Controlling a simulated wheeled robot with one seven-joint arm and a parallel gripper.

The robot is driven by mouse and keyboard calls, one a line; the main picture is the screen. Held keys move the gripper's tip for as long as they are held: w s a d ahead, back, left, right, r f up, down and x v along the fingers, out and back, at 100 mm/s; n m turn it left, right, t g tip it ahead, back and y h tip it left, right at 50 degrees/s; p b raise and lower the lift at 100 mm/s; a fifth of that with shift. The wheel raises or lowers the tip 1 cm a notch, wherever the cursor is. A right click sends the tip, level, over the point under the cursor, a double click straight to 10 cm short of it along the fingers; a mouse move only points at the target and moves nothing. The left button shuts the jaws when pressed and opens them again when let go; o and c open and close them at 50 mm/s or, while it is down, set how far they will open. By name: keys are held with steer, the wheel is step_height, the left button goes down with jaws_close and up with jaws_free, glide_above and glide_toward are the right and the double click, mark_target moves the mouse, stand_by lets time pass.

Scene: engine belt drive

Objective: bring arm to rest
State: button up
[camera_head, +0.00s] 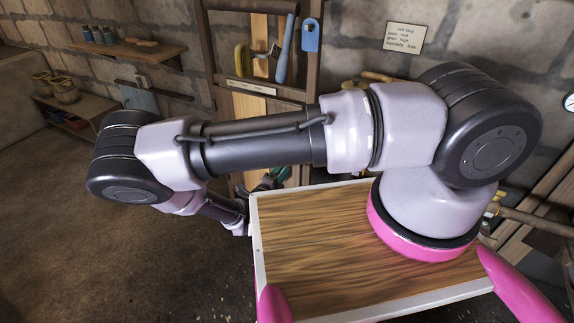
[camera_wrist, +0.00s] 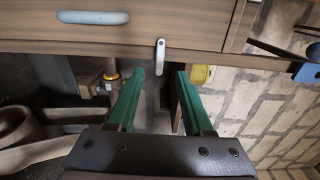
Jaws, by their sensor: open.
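My gripper (camera_wrist: 160,76) shows in the wrist view with its two green fingers spread apart and nothing between them. Beyond the fingertips is a wooden front with a small pale metal latch-like piece (camera_wrist: 160,56); I cannot tell the distance to it. In the head view my arm is bent, reaching left from its shoulder and folding back down at the elbow.
The wooden front carries a blue-grey handle (camera_wrist: 93,17). A yellow item (camera_wrist: 202,75) lies beyond the right finger; curved tan bands (camera_wrist: 22,128) are at left. A tool rack (camera_head: 254,84) and wall shelf (camera_head: 130,50) stand behind; open floor (camera_head: 110,260) is at left.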

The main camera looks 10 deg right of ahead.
stand_by(0.3)
steer(key=s+d+r+m+g+y, duration=0.1)
steer(key=d+r+m+g+y, duration=0.15)
steer(key=r+m+g, duration=0.9)
steer(key=s+d+r+m+g+y, duration=0.2)
steer(key=d+r+m+g, duration=0.2)
steer(key=r+m, duration=1.35)
steer(key=s+d+r+m+t+y, duration=0.2)
steer(key=s+r+m, duration=0.1)
steer(key=r+m, duration=0.4)
steer(key=s+d+r+m+t+y, duration=0.2)
steer(key=s+r+m+t+y, duration=0.1)
steer(key=r+m, duration=0.4)
steer(key=s+d+r+m+t+y, duration=0.3)
steer(key=s+r+m, duration=0.2)
steer(key=r+m, duration=0.2)
step_height(320, 180, up, 3)
steer(key=shift+f+m, duration=0.1)
steer(key=shift+m, duration=0.3)
steer(key=shift+s, duration=0.1)
